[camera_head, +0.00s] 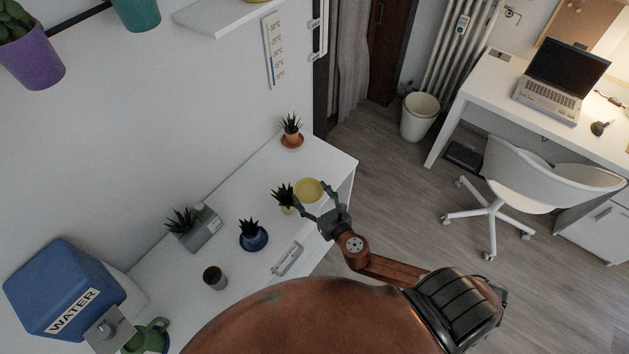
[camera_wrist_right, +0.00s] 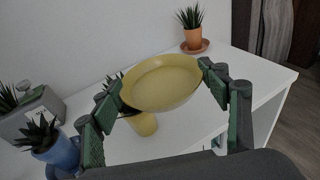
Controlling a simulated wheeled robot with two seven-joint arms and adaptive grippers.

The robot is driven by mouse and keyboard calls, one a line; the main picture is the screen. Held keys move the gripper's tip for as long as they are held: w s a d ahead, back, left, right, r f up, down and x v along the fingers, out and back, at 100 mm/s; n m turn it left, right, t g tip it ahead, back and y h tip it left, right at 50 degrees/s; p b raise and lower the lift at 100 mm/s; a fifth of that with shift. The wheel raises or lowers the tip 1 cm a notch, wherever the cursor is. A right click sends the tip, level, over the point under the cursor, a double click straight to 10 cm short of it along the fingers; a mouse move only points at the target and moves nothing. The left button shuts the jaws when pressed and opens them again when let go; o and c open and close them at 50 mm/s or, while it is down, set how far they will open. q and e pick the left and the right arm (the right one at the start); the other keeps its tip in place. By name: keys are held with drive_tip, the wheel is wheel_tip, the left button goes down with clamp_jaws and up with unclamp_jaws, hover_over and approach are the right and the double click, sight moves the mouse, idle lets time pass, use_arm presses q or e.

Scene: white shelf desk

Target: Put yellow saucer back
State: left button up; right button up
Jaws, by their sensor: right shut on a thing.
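The yellow saucer (camera_head: 309,188) is between the fingers of my right gripper (camera_head: 314,198), above the far part of the white shelf desk (camera_head: 325,160). In the right wrist view the saucer (camera_wrist_right: 162,82) is slightly tilted, and the fingers of my right gripper (camera_wrist_right: 162,80) press on its two sides. A yellow pot (camera_wrist_right: 143,124) with a spiky plant stands behind and below the saucer, partly hidden by it. In the head view that plant (camera_head: 284,195) is just left of the saucer. My left gripper is not in view.
A terracotta pot on its saucer (camera_head: 291,138) stands at the desk's far end. A blue pot on a blue saucer (camera_head: 254,238), a grey planter (camera_head: 198,234) and a brown cup (camera_head: 214,277) stand nearer. The desk between the yellow and terracotta pots looks clear.

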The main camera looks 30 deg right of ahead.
sight(315, 181)
drive_tip(key=w+d+f, duration=0.1)
drive_tip(key=w, duration=0.1)
drive_tip(key=w+d+f+b, duration=0.1)
drive_tip(key=w+d, duration=0.1)
drive_tip(key=w+d+f+b, duration=0.1)
drive_tip(key=w, duration=0.1)
drive_tip(key=shift+d+f, duration=0.4)
drive_tip(key=w+d+f+b, duration=0.2)
drive_tip(key=f, duration=0.1)
drive_tip(key=w+d+f+b, duration=0.1)
drive_tip(key=f, duration=0.1)
drive_tip(key=shift+w+f, duration=0.15)
drive_tip(key=shift+w, duration=0.25)
drive_tip(key=shift+w+d+f+b, duration=0.15)
drive_tip(key=shift+d+f+b, duration=0.05)
drive_tip(key=shift+b, duration=0.25)
drive_tip(key=shift+w+d+f+b, duration=0.1)
drive_tip(key=shift+w+f+b, duration=0.1)
drive_tip(key=shift+f+b, duration=1.2)
drive_tip(key=shift+f+p, duration=0.3)
drive_tip(key=shift+f, duration=0.15)
drive_tip(key=o, duration=0.8)
drive_tip(key=shift+f, duration=0.1)
drive_tip(key=shift+c, duration=0.2)
drive_tip(key=o, duration=0.4)
drive_tip(key=shift+o, duration=0.2)
